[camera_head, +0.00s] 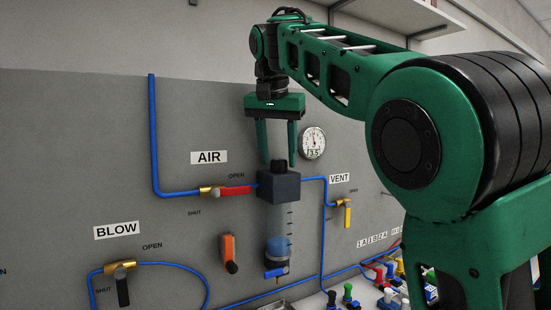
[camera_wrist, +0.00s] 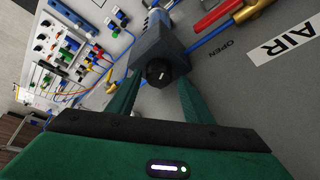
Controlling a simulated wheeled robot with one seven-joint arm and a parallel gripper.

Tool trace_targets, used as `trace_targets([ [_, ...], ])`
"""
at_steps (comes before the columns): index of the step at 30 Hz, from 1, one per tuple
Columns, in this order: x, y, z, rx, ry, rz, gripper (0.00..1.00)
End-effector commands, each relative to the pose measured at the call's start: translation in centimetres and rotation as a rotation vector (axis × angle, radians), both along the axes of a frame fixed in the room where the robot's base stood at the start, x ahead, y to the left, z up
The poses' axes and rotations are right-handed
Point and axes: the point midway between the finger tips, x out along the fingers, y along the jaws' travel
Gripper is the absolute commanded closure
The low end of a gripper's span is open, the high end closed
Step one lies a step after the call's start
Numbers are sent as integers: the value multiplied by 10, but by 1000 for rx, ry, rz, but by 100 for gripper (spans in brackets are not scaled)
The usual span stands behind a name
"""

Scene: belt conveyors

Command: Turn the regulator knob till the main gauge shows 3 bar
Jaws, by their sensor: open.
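The regulator knob (camera_head: 277,165) is a black knob on top of a dark blue-grey regulator block (camera_head: 279,187). In the wrist view the knob (camera_wrist: 158,73) shows end-on with a small pale mark. My gripper (camera_head: 277,162) is open and points down, with one green finger on each side of the knob; I cannot tell whether they touch it. In the wrist view the fingers (camera_wrist: 155,95) also flank the knob. The main gauge (camera_head: 312,142) is a round white dial right of the gripper, with a digital readout that looks like 3.5.
The AIR valve's red handle (camera_head: 237,190) points toward OPEN. The VENT valve's yellow handle (camera_head: 348,216) hangs down. The BLOW valve's black handle (camera_head: 123,290) points down. A clear bowl (camera_head: 278,237) hangs under the block. Blue pipes and an orange handle (camera_head: 228,252) are nearby.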

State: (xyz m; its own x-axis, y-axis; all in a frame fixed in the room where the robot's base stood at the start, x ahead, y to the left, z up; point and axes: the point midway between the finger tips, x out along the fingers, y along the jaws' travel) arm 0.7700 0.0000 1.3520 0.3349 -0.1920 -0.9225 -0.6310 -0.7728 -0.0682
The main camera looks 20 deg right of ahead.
Motion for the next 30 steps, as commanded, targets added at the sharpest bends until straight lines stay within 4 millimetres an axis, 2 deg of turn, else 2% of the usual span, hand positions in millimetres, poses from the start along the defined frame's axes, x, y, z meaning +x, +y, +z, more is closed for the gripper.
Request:
trace_targets([
  [3, 1, -1, -1, 0, 0, -2, 50],
  [8, 1, 0, -1, 0, 0, -1, 89],
  [9, 1, 0, -1, -1, -1, 0, 91],
  [16, 1, 2, 0, 2, -3, 48, 91],
  [24, 4, 1, 2, 2, -5, 302, 91],
  [30, 6, 3, 4, -2, -7, 395, 92],
])
